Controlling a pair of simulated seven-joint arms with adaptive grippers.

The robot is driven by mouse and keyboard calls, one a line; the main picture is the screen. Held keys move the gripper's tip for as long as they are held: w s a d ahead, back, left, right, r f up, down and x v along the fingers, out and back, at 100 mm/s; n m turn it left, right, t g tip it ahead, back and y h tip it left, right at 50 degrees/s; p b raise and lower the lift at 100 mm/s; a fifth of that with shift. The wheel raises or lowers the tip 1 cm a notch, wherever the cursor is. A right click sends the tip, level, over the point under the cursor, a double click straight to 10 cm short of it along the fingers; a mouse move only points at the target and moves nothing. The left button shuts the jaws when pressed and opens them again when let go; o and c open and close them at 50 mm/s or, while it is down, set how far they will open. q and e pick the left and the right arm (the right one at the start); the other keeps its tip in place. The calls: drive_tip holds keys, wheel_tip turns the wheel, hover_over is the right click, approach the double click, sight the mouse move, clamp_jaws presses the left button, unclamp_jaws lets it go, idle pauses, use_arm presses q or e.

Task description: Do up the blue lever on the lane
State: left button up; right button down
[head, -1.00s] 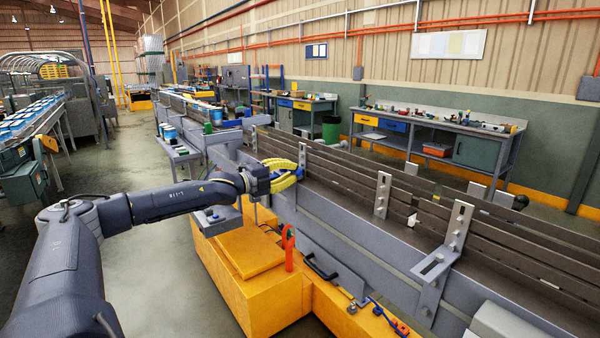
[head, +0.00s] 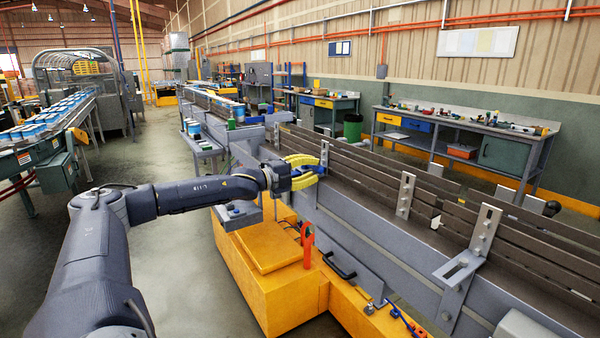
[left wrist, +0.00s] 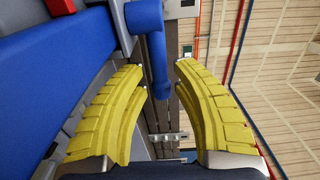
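The blue lever (left wrist: 157,60) shows in the left wrist view as a rounded blue handle between my left gripper's (left wrist: 161,76) two curved yellow fingers. There is a gap to the right finger, and the left fingertip is close beside the lever. In the head view my left gripper (head: 318,169) is at the near side rail of the lane (head: 370,225), by an upright slotted bracket (head: 324,153). A small bit of blue (head: 321,169) shows at its fingertips. The fingers stand apart, and I see no clear grip. My right gripper is not in view.
A yellow base (head: 290,295) below the lane carries a red hook-shaped part (head: 307,246) and a black handle (head: 338,266). More slotted brackets (head: 405,195) stand along the rail. A workbench (head: 465,125) is behind the lane. Open floor (head: 180,270) is at left.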

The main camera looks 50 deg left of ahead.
sight(313, 168)
use_arm(q)
drive_tip(key=shift+s, duration=0.1)
drive_tip(key=shift+v, duration=0.95)
drive_tip(key=shift+s+a, duration=0.2)
drive_tip(key=shift+s, duration=0.45)
drive_tip(key=v, duration=0.8)
drive_tip(key=shift+s, duration=0.2)
